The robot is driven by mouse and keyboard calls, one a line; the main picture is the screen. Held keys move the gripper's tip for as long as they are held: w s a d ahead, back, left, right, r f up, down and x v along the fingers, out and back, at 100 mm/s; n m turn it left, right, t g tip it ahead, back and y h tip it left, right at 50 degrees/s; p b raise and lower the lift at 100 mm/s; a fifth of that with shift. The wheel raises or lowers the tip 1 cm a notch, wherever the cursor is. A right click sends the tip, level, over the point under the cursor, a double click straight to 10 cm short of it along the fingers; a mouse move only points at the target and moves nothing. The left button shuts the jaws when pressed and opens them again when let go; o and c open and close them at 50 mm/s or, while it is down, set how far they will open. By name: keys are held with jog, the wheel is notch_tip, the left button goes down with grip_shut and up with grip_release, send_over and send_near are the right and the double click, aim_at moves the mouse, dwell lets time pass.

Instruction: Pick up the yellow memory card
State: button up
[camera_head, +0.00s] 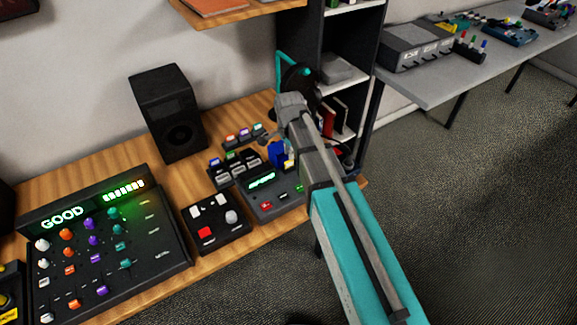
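A small yellow patch (288,163), perhaps the yellow memory card, shows beside a blue item (277,153) at the left edge of my arm. It is too small and too covered to be sure. My gripper (264,135) is at the far end of my arm, above the back of the wooden desk (180,264). Its fingers are small and partly hidden, so I cannot tell whether they are open or shut, or hold anything. Several coloured cards stand in a rear row (243,133), and more stand in a black holder (233,166) in front.
A device with a green display (262,181) sits beside my arm. A black button box (215,222), a large "GOOD" panel (105,250) and a black speaker (168,112) stand leftward. A dark shelf unit (368,70) stands behind my arm. Floor is open at right.

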aim_at(289, 160)
jog(key=shift+f+b, duration=2.45)
jog(key=shift+f, duration=0.15)
grip_shut()
